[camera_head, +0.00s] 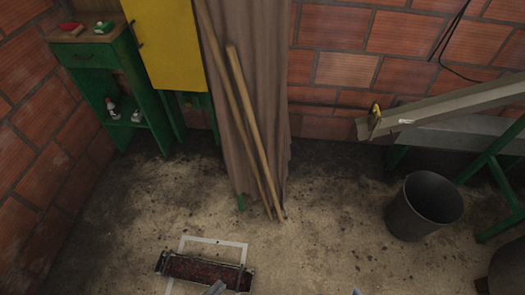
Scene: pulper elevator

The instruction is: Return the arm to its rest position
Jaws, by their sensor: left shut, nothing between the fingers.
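Only a small grey tip of my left gripper (217,288) shows at the bottom edge of the head view. It looks shut and empty, in front of the right part of a long metal-framed tray (165,264) with dark reddish contents. Whether it touches the tray cannot be told. A tiny grey tip of what looks like my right gripper (357,292) shows at the bottom edge, right of centre. Its fingers cannot be made out. The rest of both arms is out of view.
A white square outline (215,240) lies around the tray. Two wooden poles (250,120) lean against a brown curtain (265,60). A green cabinet (88,55) and yellow door (165,45) stand left. A dark bucket (424,205) and sloping metal chute (450,107) are right. The middle floor is clear.

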